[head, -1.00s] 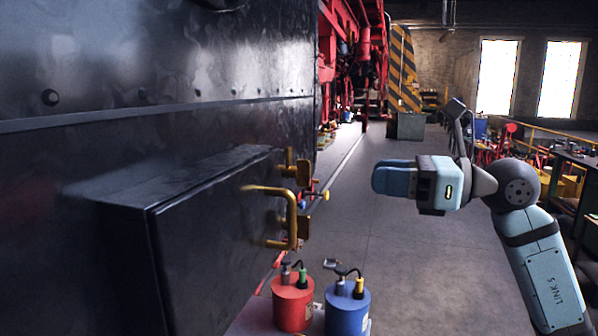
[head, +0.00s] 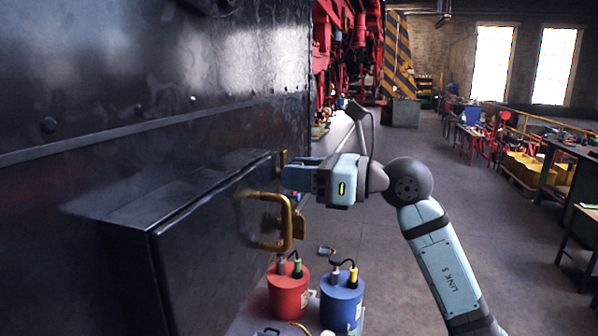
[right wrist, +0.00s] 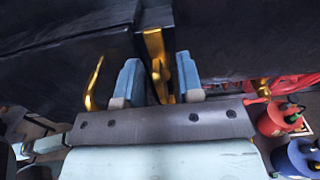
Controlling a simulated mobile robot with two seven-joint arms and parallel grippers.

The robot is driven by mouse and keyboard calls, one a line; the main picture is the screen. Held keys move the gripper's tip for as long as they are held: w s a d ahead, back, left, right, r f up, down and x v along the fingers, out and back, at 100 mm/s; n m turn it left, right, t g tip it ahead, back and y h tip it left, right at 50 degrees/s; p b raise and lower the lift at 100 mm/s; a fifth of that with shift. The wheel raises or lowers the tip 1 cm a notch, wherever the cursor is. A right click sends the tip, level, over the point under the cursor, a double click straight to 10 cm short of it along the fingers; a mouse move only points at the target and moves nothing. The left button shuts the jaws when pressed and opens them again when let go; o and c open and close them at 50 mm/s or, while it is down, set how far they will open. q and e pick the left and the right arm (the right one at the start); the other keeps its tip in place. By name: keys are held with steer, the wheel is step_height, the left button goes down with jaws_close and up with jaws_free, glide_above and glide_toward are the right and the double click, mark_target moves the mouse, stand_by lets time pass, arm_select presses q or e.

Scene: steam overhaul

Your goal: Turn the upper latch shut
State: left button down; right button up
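The upper latch (head: 284,157) is a brass piece at the upper right edge of the black box (head: 190,205). In the head view my right gripper (head: 292,177) is up against that edge and hides most of the latch. In the right wrist view the brass latch (right wrist: 155,55) stands between the two blue fingers of my right gripper (right wrist: 158,82). The fingers are apart, with gaps visible beside the brass. Whether either finger touches it I cannot tell. My left gripper is not in view.
A curved brass handle (head: 286,225) stands out from the box just below my right gripper. A red can (head: 288,292) and a blue can (head: 342,300) stand below. The floor (head: 400,140) to the right is open, with workbenches (head: 565,165) further right.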

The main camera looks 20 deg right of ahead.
jaws_close()
steer(key=shift+f+n+b, duration=0.15)
steer(key=shift+n+b, duration=0.35)
steer(key=shift+b, duration=0.35)
steer(key=n+b, duration=0.4)
steer(key=b, duration=0.1)
steer(key=shift+s+f, duration=0.1)
steer(key=shift+f, duration=0.05)
steer(key=n+b, duration=0.4)
steer(key=b, duration=0.1)
steer(key=shift+n, duration=0.3)
arm_select(q)
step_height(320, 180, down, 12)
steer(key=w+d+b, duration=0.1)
steer(key=b, duration=0.5)
arm_select(e)
steer(key=shift+s+a+n, duration=0.1)
steer(key=shift+n, duration=4)
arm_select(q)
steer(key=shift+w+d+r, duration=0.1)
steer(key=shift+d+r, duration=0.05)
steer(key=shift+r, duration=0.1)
